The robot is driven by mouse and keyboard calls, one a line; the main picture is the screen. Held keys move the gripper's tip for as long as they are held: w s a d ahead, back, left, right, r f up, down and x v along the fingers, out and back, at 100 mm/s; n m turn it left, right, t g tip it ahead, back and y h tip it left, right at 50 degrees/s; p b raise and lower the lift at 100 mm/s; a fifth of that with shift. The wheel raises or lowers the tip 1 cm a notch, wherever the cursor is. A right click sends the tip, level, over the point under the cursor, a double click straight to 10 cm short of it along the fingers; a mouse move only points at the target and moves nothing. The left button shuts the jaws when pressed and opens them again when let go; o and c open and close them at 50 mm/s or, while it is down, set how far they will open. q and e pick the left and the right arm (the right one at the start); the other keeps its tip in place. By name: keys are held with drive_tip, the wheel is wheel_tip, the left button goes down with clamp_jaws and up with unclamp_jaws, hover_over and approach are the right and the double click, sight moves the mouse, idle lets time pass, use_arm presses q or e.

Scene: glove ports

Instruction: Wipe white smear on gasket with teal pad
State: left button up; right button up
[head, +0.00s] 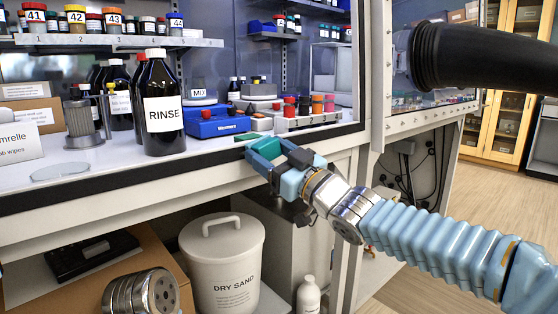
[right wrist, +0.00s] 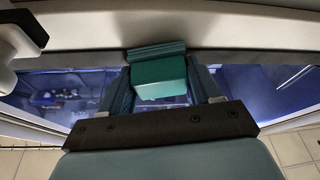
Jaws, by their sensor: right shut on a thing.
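My right gripper (head: 266,152) is at the front edge of the hood opening, shut on the teal pad (right wrist: 158,76). In the right wrist view the pad sits between the two fingers, its far end against or very close to the pale frame (right wrist: 230,32). A black gasket strip (head: 90,186) runs along the front sill and passes by the gripper. I cannot make out a white smear in either view; the pad or gripper may hide it. My left gripper is not in view.
A RINSE bottle (head: 165,115) stands on the worktop left of the gripper. A blue Wenesco device (head: 216,123) and a rack of small vials (head: 308,116) stand behind it. A black glove sleeve (head: 490,62) juts out at upper right. A DRY SAND bin (head: 222,262) stands below.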

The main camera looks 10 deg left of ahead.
drive_tip(key=shift+s+a+f, duration=0.1)
drive_tip(key=shift+s+a, duration=0.25)
drive_tip(key=s+a+b, duration=0.1)
drive_tip(key=s+b, duration=0.1)
drive_tip(key=shift+s+a+f+b, duration=0.15)
drive_tip(key=shift+s+a+b, duration=0.05)
drive_tip(key=shift+a+b, duration=0.2)
drive_tip(key=shift+s+a+r, duration=0.15)
drive_tip(key=shift+s+r, duration=0.05)
approach(238, 149)
drive_tip(key=shift+s+r, duration=0.1)
drive_tip(key=shift+r, duration=1.05)
drive_tip(key=shift+s+d+r, duration=0.15)
drive_tip(key=shift+s+d, duration=0.75)
drive_tip(key=shift+d, duration=0.35)
